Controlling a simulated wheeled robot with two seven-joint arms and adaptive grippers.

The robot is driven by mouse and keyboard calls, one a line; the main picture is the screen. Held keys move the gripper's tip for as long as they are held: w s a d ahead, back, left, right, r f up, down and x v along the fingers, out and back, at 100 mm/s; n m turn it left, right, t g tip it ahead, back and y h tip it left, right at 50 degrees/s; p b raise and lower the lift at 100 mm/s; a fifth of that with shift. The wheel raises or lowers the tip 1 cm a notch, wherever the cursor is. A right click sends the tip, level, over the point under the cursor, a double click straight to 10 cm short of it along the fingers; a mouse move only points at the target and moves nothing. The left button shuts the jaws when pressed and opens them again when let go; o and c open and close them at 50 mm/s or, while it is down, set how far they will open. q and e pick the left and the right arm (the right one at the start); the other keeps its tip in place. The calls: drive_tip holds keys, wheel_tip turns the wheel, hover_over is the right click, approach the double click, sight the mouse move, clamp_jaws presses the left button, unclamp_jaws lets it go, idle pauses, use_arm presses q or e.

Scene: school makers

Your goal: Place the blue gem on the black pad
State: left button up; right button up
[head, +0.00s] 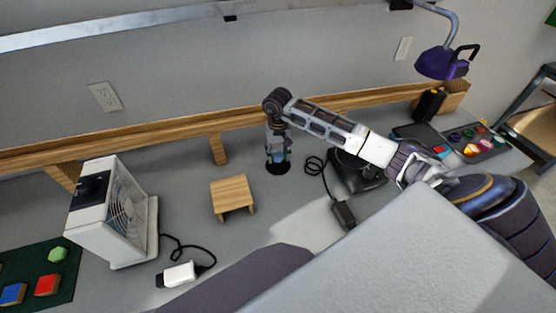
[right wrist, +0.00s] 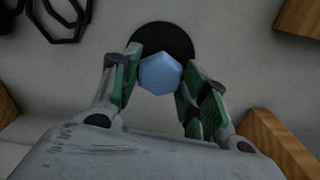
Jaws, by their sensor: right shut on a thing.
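The blue gem (right wrist: 160,74) is a light blue faceted piece between the fingertips of my right gripper (right wrist: 157,88) in the right wrist view. My right gripper is shut on it. The black pad (right wrist: 166,39) is a dark round disc behind the gem in that view, partly hidden by the gem and fingers. In the head view my right gripper (head: 278,155) points down over the black pad (head: 278,168), with the gem (head: 277,158) low between its fingers. I cannot tell whether the gem touches the pad. My left gripper is not in view.
A small wooden stool (head: 232,195) stands left of the pad. A white fan heater (head: 135,215) is farther left, by a green mat (head: 65,265) with coloured pieces. A black cable and adapter (head: 343,214) lie to the right. A wooden rail (head: 160,132) runs behind.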

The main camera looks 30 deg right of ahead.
sight(278, 155)
drive_tip(key=shift+f, duration=1.85)
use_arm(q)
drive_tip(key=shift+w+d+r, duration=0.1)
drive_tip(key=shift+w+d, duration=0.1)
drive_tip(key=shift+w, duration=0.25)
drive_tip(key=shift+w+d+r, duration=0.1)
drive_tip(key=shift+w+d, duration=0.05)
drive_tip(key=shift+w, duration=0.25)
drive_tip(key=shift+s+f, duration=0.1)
use_arm(e)
drive_tip(key=shift+f, duration=0.1)
